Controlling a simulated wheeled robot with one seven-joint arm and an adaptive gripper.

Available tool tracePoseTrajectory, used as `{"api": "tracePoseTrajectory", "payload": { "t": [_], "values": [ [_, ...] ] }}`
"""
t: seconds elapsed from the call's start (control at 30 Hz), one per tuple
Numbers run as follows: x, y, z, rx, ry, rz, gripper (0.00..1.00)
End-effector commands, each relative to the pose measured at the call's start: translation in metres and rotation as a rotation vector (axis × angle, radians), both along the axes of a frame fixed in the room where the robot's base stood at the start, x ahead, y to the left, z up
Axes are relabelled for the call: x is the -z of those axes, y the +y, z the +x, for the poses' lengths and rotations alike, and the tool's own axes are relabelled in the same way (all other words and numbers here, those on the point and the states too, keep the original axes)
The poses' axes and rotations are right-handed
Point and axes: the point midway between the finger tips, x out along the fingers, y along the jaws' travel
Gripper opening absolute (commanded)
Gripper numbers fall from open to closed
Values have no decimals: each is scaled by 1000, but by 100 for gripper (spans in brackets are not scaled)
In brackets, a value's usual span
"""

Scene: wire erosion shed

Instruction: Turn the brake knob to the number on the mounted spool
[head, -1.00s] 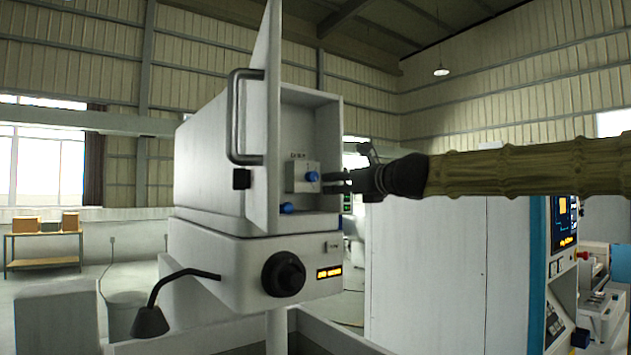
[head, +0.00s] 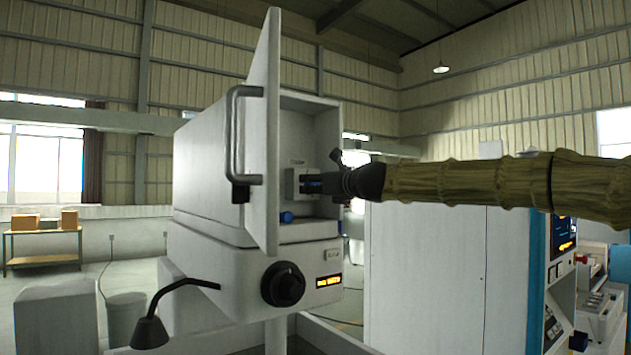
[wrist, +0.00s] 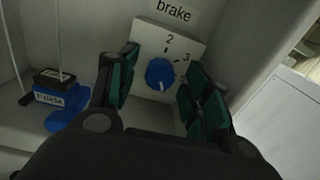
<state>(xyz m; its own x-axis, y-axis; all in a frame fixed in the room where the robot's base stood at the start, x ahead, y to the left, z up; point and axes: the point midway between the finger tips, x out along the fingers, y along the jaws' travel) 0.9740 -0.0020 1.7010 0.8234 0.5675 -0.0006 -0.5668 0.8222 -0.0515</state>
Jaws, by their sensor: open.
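The brake knob (wrist: 159,73) is round and blue, on a pale plate (wrist: 142,52) under a "brake" label. The plate shows a 2 above the knob and a 3 to its upper right; other marks are partly hidden. A white mark on the knob's face is at its lower edge. My gripper (wrist: 160,80) is open, with one finger on each side of the knob; I cannot tell whether they touch it. I cannot make out a numbered spool.
A blue part (wrist: 66,118) with a black block labelled "FIRM" sits left of the knob; it shows low in the cabinet in the head view (head: 286,217). The open cabinet door (head: 262,150) stands close to my gripper's left. A black dial (head: 283,284) is below.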

Motion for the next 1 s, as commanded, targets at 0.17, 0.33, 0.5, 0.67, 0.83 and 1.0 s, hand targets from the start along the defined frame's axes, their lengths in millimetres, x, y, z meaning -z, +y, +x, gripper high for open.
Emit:
{"api": "tracePoseTrajectory", "payload": {
  "t": [0.17, 0.33, 0.5, 0.67, 0.83, 1.0],
  "values": [
    [0, 3, 5, 0, 0, 0, 50],
    [0, 3, 6, 1, 0, 0, 50],
    [0, 3, 6, 1, 0, 0, 35],
    [0, 3, 6, 1, 0, 0, 6],
    [0, 2, 6, 2, -1, -2, 3],
    [1, 2, 6, 2, -17, -23, 3]
  ]
}}
